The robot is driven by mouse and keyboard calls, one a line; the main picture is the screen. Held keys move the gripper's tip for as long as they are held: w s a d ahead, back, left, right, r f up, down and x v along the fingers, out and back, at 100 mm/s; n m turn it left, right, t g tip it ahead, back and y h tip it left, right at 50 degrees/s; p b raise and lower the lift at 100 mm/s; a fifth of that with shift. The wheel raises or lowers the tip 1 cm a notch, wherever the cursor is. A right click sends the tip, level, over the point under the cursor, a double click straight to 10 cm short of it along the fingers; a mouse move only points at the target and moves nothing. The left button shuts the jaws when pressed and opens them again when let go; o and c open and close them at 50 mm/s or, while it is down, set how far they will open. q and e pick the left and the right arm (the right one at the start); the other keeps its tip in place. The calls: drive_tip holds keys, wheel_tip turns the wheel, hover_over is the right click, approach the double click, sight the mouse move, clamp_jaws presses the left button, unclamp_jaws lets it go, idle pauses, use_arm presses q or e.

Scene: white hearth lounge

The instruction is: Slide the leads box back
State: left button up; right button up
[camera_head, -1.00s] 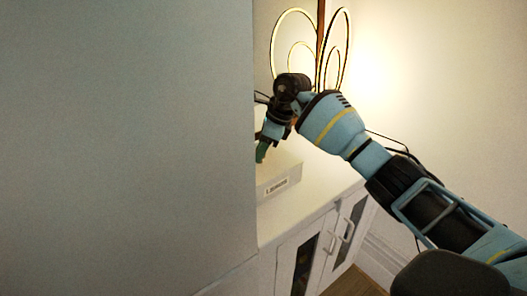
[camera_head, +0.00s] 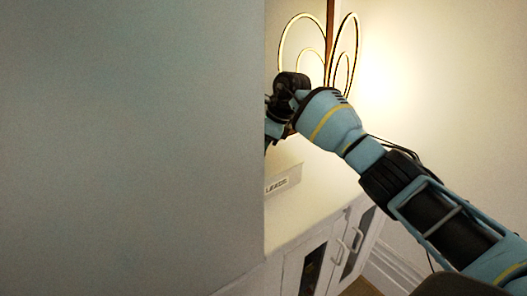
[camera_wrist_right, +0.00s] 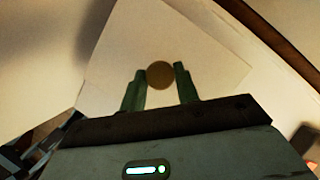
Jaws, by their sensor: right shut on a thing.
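The leads box (camera_head: 292,180) is a low white box with a "LEADS" label on its front face, standing on a white cabinet top (camera_head: 300,217). Its left part is hidden behind a large grey panel in the head view. In the right wrist view the white box top (camera_wrist_right: 205,55) lies under my right gripper (camera_wrist_right: 160,72). Its two green fingers are on either side of a round brown knob (camera_wrist_right: 160,76) and are shut on it. In the head view the right fingertips are hidden behind the panel edge. My left gripper is not in view.
The grey panel (camera_head: 130,150) fills the left half of the head view. A lit looped lamp (camera_head: 345,50) stands behind my right wrist. The cabinet top is bare in front of the box. Cabinet doors with handles (camera_head: 340,250) are below, and a plain wall is at the right.

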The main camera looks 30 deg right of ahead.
drive_tip(key=shift+w+a+b, duration=0.1)
drive_tip(key=shift+w+b, duration=0.3)
drive_tip(key=shift+w, duration=0.4)
drive_tip(key=o, duration=1.1)
